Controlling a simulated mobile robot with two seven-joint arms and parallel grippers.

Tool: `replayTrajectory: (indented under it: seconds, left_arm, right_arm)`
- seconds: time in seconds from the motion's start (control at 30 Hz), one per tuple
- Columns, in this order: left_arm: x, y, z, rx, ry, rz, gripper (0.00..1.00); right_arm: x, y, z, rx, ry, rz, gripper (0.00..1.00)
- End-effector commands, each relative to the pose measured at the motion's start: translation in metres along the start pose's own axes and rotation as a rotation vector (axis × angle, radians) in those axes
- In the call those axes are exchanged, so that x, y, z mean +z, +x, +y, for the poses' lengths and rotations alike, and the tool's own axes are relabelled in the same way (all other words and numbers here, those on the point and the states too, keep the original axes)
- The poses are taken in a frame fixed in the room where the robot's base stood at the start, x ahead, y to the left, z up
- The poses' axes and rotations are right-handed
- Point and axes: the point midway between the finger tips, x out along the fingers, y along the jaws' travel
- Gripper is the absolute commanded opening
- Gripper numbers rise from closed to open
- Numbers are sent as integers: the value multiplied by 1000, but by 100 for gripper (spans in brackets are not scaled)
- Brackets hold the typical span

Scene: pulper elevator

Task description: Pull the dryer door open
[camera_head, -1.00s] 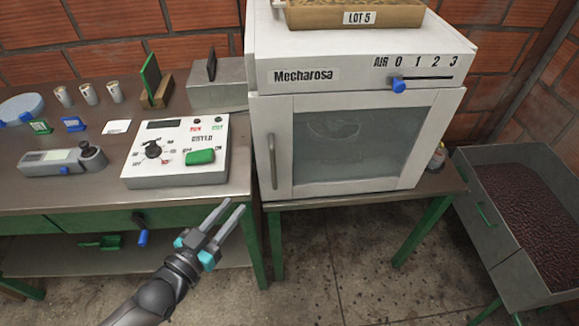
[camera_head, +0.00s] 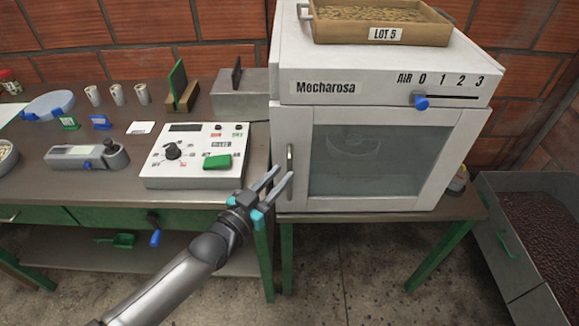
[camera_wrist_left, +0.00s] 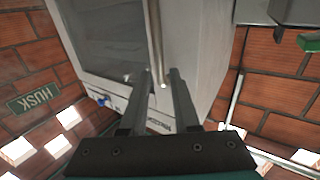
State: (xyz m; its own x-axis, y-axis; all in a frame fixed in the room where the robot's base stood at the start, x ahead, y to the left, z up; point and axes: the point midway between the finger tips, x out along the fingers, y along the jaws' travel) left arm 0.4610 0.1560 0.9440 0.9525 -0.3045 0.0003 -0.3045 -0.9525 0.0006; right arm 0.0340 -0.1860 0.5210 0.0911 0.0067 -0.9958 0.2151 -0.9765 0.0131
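The dryer is a white cabinet labelled Mecharosa, and its door (camera_head: 428,160) with a grey glass window is shut. A vertical metal handle (camera_head: 290,165) is on the door's left side. My left gripper (camera_head: 279,178) is open, with its fingertips just left of and by the lower part of the handle. In the left wrist view the handle (camera_wrist_left: 155,45) runs down toward the gap between the two open fingers (camera_wrist_left: 160,75). I cannot tell whether a finger touches it. My right gripper is not in view.
A control box (camera_head: 190,155) with a knob and green switch sits on the workbench left of the dryer. A tray marked LOT 5 (camera_head: 385,34) rests on the dryer. A bin of dark beans (camera_head: 500,270) stands right. Floor before the dryer is clear.

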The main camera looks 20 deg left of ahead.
Motion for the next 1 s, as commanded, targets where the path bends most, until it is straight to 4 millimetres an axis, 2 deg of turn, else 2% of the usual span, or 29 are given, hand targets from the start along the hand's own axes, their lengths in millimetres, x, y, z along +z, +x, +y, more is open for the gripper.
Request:
replayTrajectory:
  seconds: [0.1, 0.3, 0.73, 1.0]
  left_arm:
    - [0, 18, 0, -1, 0, 3, 30]
    - [0, 38, 0, 0, 1, 1, 30]
    - [0, 45, 0, 0, 1, 0, 30]
    - [0, 44, 0, 0, 1, 0, 0]
  right_arm:
    - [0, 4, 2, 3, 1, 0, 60]
    - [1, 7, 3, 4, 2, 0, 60]
    - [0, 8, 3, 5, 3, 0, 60]
    - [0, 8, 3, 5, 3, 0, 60]
